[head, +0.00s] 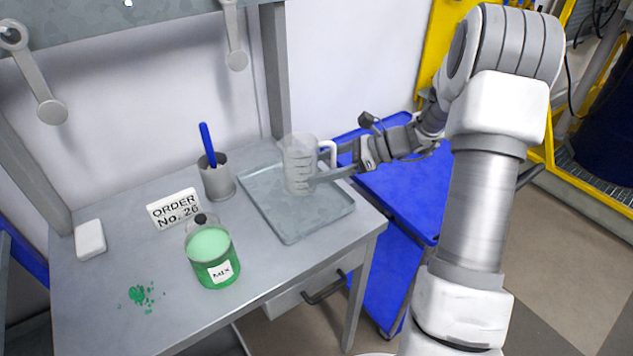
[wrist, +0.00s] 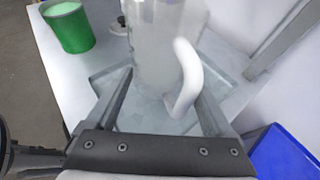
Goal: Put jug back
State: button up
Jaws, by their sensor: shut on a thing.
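The clear measuring jug (head: 298,166) with a white handle is upright at the grey metal tray (head: 283,228), towards its back. I cannot tell if its base touches the tray. My gripper (head: 325,166) reaches in from the right and is shut on the jug. In the wrist view the jug (wrist: 160,45) stands between the two fingers (wrist: 160,95), with its white handle (wrist: 187,75) towards me. The jug looks empty. The tray also shows below it in the wrist view (wrist: 106,80).
A green container marked MIX (head: 213,262), an order sign (head: 174,209), a metal cup (head: 218,181) with a blue-handled tool, a white block (head: 90,239) and a green spill (head: 140,295) are on the table. A blue cart (head: 400,190) stands to the right. The tray's front is clear.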

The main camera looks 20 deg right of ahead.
jog(key=shift+w+a+f, duration=0.4)
jog(key=shift+a, duration=0.05)
jog(key=shift+f, duration=1.9)
jog(key=shift+f+b, duration=0.2)
jog(key=shift+b, duration=0.15)
jog(key=o, duration=1.3)
jog(key=shift+c, duration=0.2)
jog(key=shift+r, duration=0.25)
jog(key=v, duration=1.2)
jog(key=shift+p, duration=0.4)
jog(key=shift+f, duration=0.1)
